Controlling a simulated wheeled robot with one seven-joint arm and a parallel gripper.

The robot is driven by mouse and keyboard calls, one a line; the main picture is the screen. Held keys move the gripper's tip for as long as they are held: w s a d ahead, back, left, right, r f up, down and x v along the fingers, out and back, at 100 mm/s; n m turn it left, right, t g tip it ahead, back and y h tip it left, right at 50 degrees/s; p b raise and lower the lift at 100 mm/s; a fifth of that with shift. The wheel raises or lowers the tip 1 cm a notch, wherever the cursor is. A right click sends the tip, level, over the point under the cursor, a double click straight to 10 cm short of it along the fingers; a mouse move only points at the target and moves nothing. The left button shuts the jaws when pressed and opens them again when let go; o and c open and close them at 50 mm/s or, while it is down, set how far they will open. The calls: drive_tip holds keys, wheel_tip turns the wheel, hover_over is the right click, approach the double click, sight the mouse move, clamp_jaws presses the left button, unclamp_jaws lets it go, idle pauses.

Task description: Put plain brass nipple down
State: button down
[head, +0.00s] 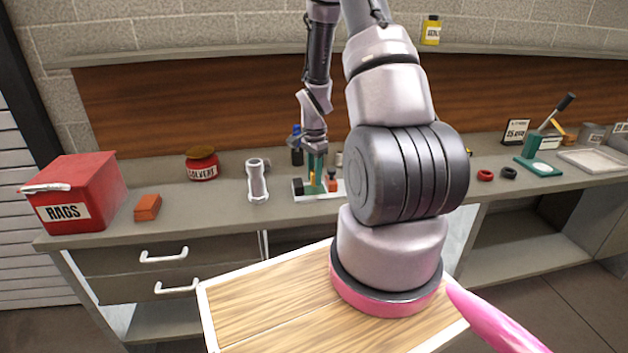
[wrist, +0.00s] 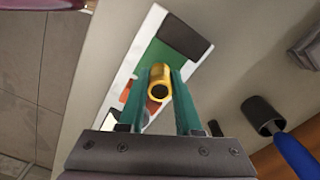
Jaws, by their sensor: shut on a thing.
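The plain brass nipple (wrist: 158,72) is a short golden tube, its open dark end facing the wrist camera. My gripper (wrist: 160,85) is shut on it, with one teal finger on each side. In the head view my gripper (head: 316,165) is over the workbench, above a small white-edged tray (head: 299,194). In the wrist view the tray (wrist: 76,108) lies behind the nipple, with green, dark and orange parts on it. I cannot tell the gap between nipple and tray.
A metal pipe fitting (head: 257,182) stands left of the tray. A solvent jar (head: 202,165), an orange block (head: 147,207) and a red rags box (head: 85,193) are farther left. Bare bench lies between the jar and fitting.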

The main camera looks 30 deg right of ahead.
drive_tip(key=shift+f, duration=0.85)
drive_tip(key=c, duration=0.6)
unclamp_jaws()
drive_tip(key=shift+f, duration=0.1)
